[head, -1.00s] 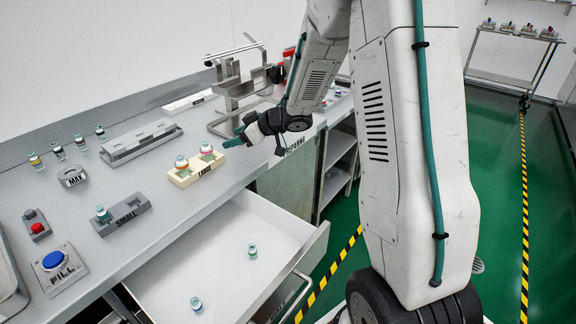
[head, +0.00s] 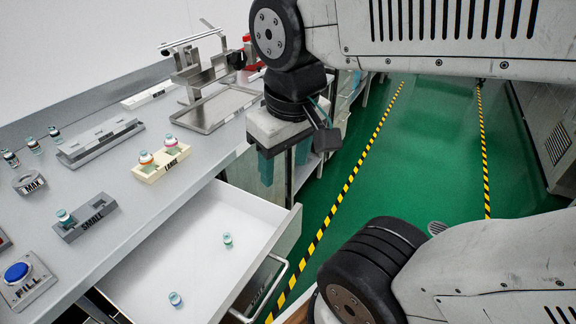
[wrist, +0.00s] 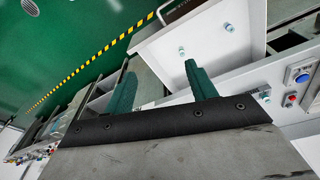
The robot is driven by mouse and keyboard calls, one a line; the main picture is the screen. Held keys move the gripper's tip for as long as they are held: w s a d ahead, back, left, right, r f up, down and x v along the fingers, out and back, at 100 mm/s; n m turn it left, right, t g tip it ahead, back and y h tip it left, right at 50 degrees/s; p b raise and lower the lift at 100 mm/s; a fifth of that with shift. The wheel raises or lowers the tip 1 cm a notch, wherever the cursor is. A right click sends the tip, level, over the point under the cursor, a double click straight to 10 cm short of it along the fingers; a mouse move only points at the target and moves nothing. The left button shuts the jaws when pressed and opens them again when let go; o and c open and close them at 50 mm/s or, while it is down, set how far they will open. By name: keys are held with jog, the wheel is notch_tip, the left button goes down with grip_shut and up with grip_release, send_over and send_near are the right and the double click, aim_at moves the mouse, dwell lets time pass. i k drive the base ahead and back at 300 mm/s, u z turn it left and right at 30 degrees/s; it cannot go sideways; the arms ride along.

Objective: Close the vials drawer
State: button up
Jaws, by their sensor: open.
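The vials drawer (head: 195,262) stands pulled out below the counter in the head view, with a pale interior and a metal handle (head: 268,292) on its front. Two small clear vials stand apart inside, one nearer the front right (head: 227,240) and one toward the lower left (head: 175,299). The drawer also shows in the wrist view (wrist: 208,45), with its handle (wrist: 166,12) at the top. My gripper (head: 284,165) points down beyond the drawer's far right corner, its teal fingers apart and empty. Its fingers also show in the wrist view (wrist: 160,72).
The counter (head: 120,225) holds a cream LARGE rack (head: 150,173) with two vials, a grey SMALL rack (head: 88,220) with one, a blue FILL button (head: 17,272) and a metal stand (head: 205,75). Green floor (head: 400,150) with striped tape lies open to the right.

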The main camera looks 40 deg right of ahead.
aim_at(187, 256)
jog(key=k, duration=0.5)
jog(key=u, duration=2.85)
jog(key=i, duration=0.35)
jog(key=z, duration=2.9)
